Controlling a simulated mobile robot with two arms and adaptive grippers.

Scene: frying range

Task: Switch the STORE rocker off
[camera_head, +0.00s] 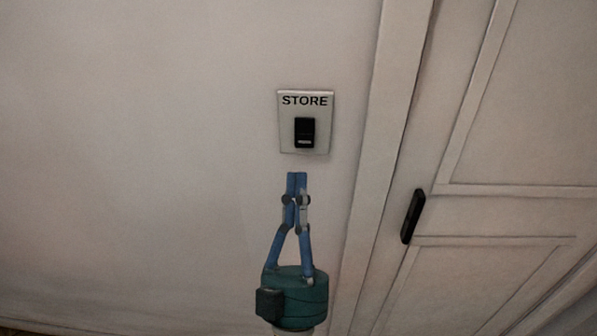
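The STORE switch plate (291,133) is a light panel on the wall with the word STORE at its top. Its black rocker (305,132) sits in the middle of the plate, with a small pale mark near its lower end. My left gripper (297,178) has blue fingers and a green body and points up at the plate. Its fingers are together with nothing between them. The fingertips appear just below the plate's lower edge in the picture; I cannot tell how far they are from the wall. My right gripper is not in view.
A panelled door (510,130) with a black handle (413,216) stands to the right of the switch, behind a pale frame (382,140). The wall (140,150) to the left of the plate is bare.

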